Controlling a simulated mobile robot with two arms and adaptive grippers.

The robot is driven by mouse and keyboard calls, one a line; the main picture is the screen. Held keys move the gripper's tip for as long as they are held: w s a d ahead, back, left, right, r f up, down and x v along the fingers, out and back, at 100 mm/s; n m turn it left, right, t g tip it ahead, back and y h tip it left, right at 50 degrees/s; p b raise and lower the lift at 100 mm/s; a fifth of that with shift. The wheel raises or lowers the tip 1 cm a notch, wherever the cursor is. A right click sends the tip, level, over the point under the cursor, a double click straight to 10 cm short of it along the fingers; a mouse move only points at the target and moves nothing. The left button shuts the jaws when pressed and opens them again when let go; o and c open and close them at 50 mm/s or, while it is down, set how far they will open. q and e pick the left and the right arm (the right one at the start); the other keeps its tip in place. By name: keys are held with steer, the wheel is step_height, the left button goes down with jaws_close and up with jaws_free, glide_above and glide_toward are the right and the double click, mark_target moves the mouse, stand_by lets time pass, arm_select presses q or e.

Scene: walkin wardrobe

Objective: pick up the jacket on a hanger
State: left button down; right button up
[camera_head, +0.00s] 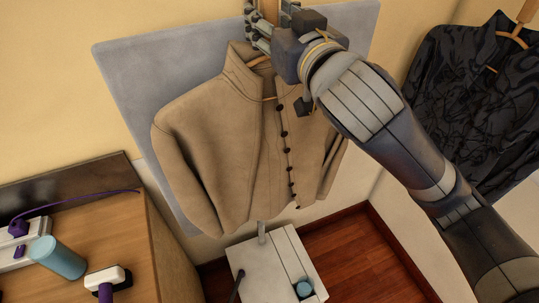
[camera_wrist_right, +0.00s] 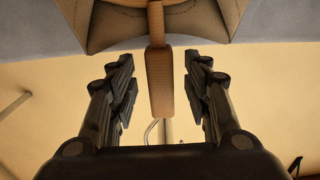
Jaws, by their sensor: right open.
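A tan jacket (camera_head: 215,140) with dark buttons hangs on a wooden hanger in front of a grey panel in the head view. My right gripper (camera_head: 267,18) is at the top of the jacket, above its collar, and partly covers the right shoulder. In the right wrist view the gripper (camera_wrist_right: 160,85) is open, with one finger on each side of the hanger's wooden upper part (camera_wrist_right: 160,80). I see a gap between the wood and each finger. The jacket's collar (camera_wrist_right: 210,20) shows at the top of that view. My left gripper is not in view.
A dark patterned jacket (camera_head: 465,100) hangs on another hanger at the right. A wooden cabinet (camera_head: 120,240) at lower left bears a blue cylinder (camera_head: 57,258) and a white and purple item (camera_head: 107,280). A white box-like device (camera_head: 265,262) stands below the tan jacket. Reddish wooden floor (camera_head: 365,260) is bare at lower right.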

steer(key=shift+x, duration=0.75)
steer(key=shift+s, duration=0.1)
jaws_close()
steer(key=shift+r, duration=0.15)
